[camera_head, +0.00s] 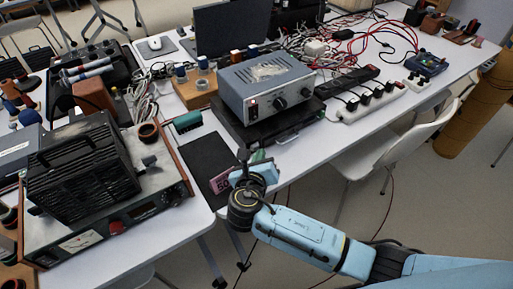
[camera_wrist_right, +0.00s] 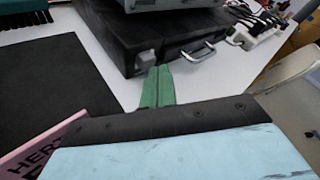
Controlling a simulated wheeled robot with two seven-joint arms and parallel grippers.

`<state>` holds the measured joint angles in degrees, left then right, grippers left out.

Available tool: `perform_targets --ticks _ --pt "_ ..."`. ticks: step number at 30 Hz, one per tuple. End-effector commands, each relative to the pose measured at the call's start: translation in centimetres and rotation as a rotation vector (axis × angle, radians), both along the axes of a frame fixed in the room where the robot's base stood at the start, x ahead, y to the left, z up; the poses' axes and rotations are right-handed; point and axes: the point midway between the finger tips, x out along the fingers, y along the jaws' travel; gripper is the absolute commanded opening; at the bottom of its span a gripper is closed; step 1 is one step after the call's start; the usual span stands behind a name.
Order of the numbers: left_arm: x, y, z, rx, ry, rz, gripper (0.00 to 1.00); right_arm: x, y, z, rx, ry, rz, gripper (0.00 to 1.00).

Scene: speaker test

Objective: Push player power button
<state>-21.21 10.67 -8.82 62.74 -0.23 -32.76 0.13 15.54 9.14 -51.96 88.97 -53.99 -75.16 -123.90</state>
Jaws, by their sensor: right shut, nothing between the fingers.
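A black flat box (camera_head: 268,128), which may be the player, lies on the white table under a grey unit (camera_head: 265,85) with knobs and a small red light on its front. In the right wrist view the black box (camera_wrist_right: 120,38) shows a small grey square button-like part (camera_wrist_right: 146,61) near its front left corner and a silver handle (camera_wrist_right: 198,51). My right gripper (camera_head: 258,156) is at the table's front edge, before the box. Its green fingertips (camera_wrist_right: 158,86) are shut and empty, just below the grey part; whether they touch is unclear. My left gripper is not in view.
A black mat (camera_head: 205,160) and a pink booklet (camera_head: 221,181) lie left of my right gripper. A power strip (camera_head: 365,102) and cables crowd the right side. A black ribbed device (camera_head: 80,170) stands at left. A white chair (camera_head: 395,145) is beyond the table edge.

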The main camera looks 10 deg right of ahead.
Motion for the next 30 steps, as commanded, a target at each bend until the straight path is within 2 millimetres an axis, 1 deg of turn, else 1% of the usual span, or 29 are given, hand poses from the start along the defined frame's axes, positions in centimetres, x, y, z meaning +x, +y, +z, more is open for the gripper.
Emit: perform_targets --ticks 2,5,12,18,22,30 --pt "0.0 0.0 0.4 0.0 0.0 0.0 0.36 -0.2 -0.1 0.1 -0.002 0.002 0.0 0.0" --pt "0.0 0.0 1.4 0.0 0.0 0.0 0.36 -1.0 -0.4 0.3 -0.002 0.004 0.0 0.0" --pt "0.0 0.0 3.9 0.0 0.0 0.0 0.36 -3.2 -1.2 0.4 -0.003 0.004 -0.001 0.0" --pt "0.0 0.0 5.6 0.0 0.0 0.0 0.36 -5.0 -1.9 0.3 -0.003 0.003 -0.001 0.0" --pt "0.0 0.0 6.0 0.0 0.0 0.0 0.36 -5.6 -2.1 0.1 0.0 0.002 -0.001 0.0" --pt "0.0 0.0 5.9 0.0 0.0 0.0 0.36 -5.7 -2.1 0.0 -0.001 0.001 0.0 0.0"
